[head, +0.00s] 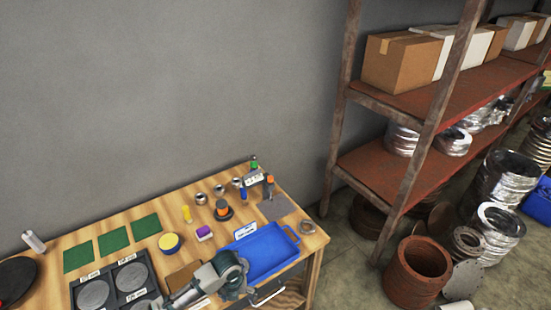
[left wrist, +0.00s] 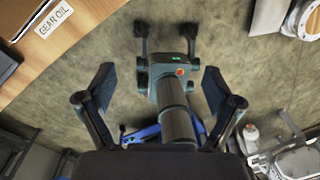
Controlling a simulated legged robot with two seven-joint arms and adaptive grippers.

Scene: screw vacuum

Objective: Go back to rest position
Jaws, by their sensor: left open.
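My left gripper (head: 266,291) is at the table's front right side, just in front of the blue tray (head: 291,237) in the head view. In the left wrist view its two dark fingers (left wrist: 160,88) are spread wide with nothing between them. Beyond them, the left wrist view shows my other arm over the floor, its right gripper (left wrist: 166,30) with two fingers apart and nothing seen between them. The right gripper cannot be made out in the head view.
The wooden table (head: 187,203) holds green mats (head: 113,241), a black holder with grey discs (head: 130,277), a yellow-and-blue round item (head: 169,242) and small parts. A shelf with boxes (head: 399,62) and rusty drums (head: 417,270) stand to the right. A GEAR OIL label (left wrist: 54,19) shows near the wrist.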

